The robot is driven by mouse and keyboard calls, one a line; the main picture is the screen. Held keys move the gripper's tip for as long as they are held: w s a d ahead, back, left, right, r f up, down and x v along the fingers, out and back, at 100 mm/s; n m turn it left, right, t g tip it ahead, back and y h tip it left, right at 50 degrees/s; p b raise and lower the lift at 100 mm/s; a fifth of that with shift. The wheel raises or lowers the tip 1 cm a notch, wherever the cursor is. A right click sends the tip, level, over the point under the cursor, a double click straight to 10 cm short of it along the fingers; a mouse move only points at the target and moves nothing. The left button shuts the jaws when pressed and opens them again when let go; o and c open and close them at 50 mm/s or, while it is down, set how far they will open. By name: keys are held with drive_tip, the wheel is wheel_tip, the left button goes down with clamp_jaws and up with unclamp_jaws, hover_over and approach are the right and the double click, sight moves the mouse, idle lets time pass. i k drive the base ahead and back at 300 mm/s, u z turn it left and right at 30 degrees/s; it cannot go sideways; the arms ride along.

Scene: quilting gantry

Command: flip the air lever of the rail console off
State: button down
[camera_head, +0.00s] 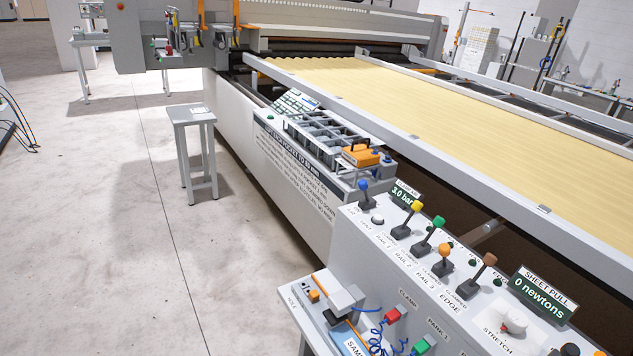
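The rail console (372,248) is a pale grey box with a sloped top in the lower right. A row of ball-topped levers stands on it. The blue-knobbed lever (363,187) is at the far left end, beside a small display (404,195) that reads 3.0 bar. The small lettering near the blue lever is hard to read, so its air label is not certain. Yellow (417,207), green (439,221), orange (445,250) and brown (490,259) levers follow to the right, near rail and edge labels. My gripper is not in view.
A sheet-pull display (543,296) reads 0 newtons, with a stretch knob (514,321) beside it. A lower shelf (296,294) holds tools and coiled blue hoses. Behind is the gantry with yellow fabric (420,110). A small grey stool (190,117) stands left; the floor there is open.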

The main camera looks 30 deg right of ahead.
sight(363, 184)
drive_tip(key=z, duration=0.3)
drive_tip(key=i, duration=0.85)
drive_tip(key=z, duration=0.7)
